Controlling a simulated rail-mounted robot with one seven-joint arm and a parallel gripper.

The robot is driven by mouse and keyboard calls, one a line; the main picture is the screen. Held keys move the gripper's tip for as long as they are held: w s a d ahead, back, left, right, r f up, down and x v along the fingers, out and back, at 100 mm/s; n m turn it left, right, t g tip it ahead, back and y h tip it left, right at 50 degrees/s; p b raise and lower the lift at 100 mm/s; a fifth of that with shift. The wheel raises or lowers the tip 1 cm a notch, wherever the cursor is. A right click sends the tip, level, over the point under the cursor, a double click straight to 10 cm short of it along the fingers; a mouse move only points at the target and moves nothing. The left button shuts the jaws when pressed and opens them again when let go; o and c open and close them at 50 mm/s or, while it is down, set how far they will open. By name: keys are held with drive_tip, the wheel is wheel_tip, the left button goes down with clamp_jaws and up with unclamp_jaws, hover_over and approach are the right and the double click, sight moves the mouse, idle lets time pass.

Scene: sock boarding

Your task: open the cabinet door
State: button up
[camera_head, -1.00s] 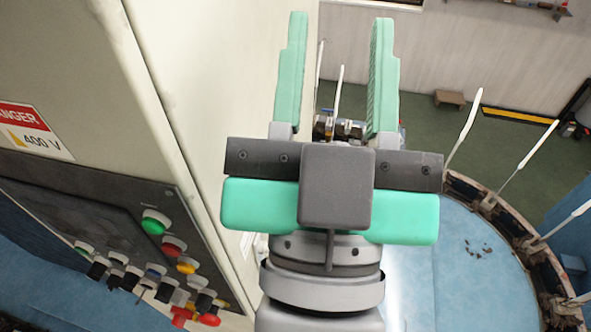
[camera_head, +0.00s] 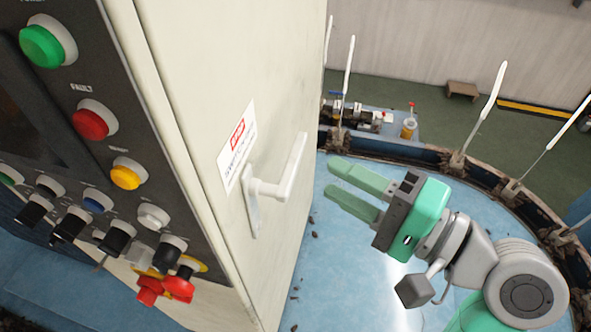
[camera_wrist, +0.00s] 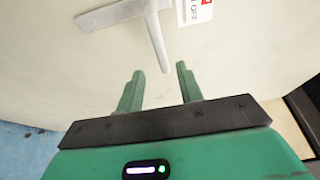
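The cabinet door (camera_head: 205,95) is a cream panel on the cabinet's side and looks shut. Its white lever handle (camera_head: 277,186) stands out from the door below a red and white label. My gripper (camera_head: 345,187) is to the right of the handle in the head view, fingers pointing left toward the door. The two green fingers are apart with nothing between them.
A control panel (camera_head: 90,150) with coloured buttons and switches covers the cabinet's left face. A round blue platform (camera_head: 340,275) lies below my arm, with a dark rim carrying upright white paddles (camera_head: 490,95). A small machine (camera_head: 352,115) stands behind the rim.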

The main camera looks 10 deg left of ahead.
sight(295, 153)
drive_tip(key=p+x, duration=0.1)
drive_tip(key=x, duration=0.7)
clamp_jaws()
drive_tip(key=shift+r, duration=0.1)
